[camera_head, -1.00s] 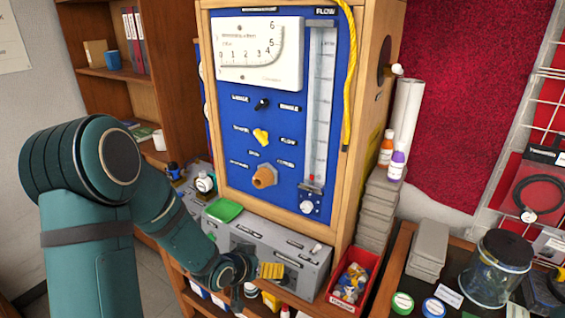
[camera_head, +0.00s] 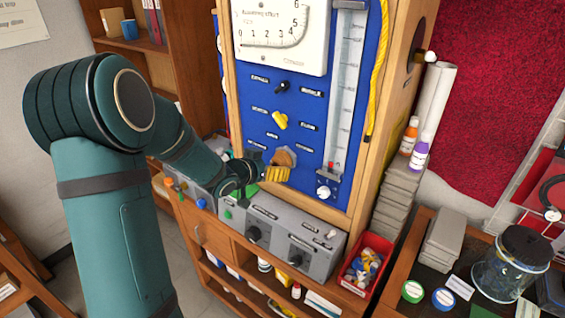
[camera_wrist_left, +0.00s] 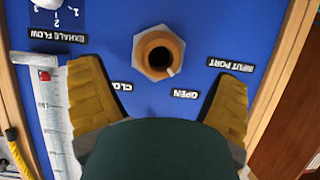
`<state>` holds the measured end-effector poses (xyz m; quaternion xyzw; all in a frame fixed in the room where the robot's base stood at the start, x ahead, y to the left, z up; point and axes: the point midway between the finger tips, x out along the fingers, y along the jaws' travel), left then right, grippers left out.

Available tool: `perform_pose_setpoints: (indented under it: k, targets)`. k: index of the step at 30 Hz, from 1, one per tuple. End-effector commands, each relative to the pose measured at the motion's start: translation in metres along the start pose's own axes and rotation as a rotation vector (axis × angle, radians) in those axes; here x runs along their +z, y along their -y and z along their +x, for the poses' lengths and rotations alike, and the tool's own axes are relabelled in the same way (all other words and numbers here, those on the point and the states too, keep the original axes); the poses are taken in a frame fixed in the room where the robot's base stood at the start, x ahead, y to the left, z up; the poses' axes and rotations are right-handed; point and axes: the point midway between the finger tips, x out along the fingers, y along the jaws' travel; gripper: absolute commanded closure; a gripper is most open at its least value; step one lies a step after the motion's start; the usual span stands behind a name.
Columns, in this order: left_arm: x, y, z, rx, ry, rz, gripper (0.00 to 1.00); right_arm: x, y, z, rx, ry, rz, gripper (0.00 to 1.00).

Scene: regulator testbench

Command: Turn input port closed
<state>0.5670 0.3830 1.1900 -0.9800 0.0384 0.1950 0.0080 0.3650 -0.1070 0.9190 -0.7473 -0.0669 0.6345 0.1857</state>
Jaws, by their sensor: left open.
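The input port (camera_head: 286,156) is an orange-brown round fitting with a hex collar, low on the blue panel (camera_head: 312,118). In the left wrist view the port (camera_wrist_left: 158,54) appears upside down, with a dark hole and a small pale mark on its rim. The INPUT PORT label (camera_wrist_left: 231,66), the OPEN label (camera_wrist_left: 186,94) and a partly covered CLOSED label (camera_wrist_left: 122,86) lie around it. My left gripper (camera_head: 274,173) is at the port, its yellow fingers (camera_wrist_left: 160,78) spread apart on either side with visible gaps. In the head view it partly covers the port.
A yellow knob (camera_head: 280,120) and a black knob (camera_head: 283,87) sit above the port. A flow tube with a white knob (camera_head: 323,192) stands to its right. A grey box (camera_head: 272,232) with dials is below, beside a red bin (camera_head: 365,265).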

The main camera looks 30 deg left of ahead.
Motion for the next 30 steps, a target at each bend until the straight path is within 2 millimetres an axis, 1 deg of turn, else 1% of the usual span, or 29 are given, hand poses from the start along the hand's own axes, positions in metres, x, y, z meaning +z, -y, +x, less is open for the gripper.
perform_pose_setpoints:
  k: [1, 3, 6, 10, 15, 24, 25, 26, 27, 29, 30]
  targets:
    - [0.001, -0.001, 0.010, 0.003, 0.002, 0.002, 0.10, 0.000, 0.000, -0.001, 0.000, 0.000, 0.000, 0.53]
    - [0.000, -0.001, 0.022, 0.002, 0.002, 0.002, 0.10, 0.000, 0.001, -0.002, 0.000, 0.000, 0.000, 0.53]
    - [0.000, -0.001, 0.037, 0.002, 0.001, 0.002, 0.10, 0.000, 0.001, -0.002, 0.000, 0.000, -0.001, 0.53]
    - [0.000, -0.001, 0.052, 0.001, 0.001, 0.000, 0.10, -0.001, 0.002, -0.003, 0.000, 0.000, -0.001, 0.53]
    - [0.000, 0.000, 0.061, 0.001, 0.001, 0.000, 0.10, -0.001, 0.002, -0.004, 0.000, 0.000, -0.001, 0.53]
    - [0.000, 0.000, 0.063, 0.000, 0.000, 0.000, 0.10, -0.001, 0.002, -0.004, 0.000, 0.000, -0.001, 0.53]
    - [0.000, 0.000, 0.063, 0.000, 0.000, 0.000, 0.19, -0.001, 0.002, -0.004, 0.000, 0.000, -0.001, 0.53]
    - [0.000, 0.000, 0.063, 0.000, 0.000, 0.000, 0.29, -0.001, 0.002, -0.004, 0.000, 0.000, -0.001, 0.53]
    - [0.000, 0.000, 0.063, 0.000, 0.000, 0.000, 0.43, -0.001, 0.002, -0.004, 0.000, 0.000, -0.001, 0.53]
    - [0.000, 0.000, 0.063, 0.000, 0.000, 0.000, 0.64, -0.001, 0.002, -0.004, 0.000, 0.000, -0.001, 0.53]
    - [0.000, 0.000, 0.063, 0.000, 0.000, 0.000, 0.77, -0.001, 0.002, -0.004, 0.000, 0.000, -0.001, 0.53]
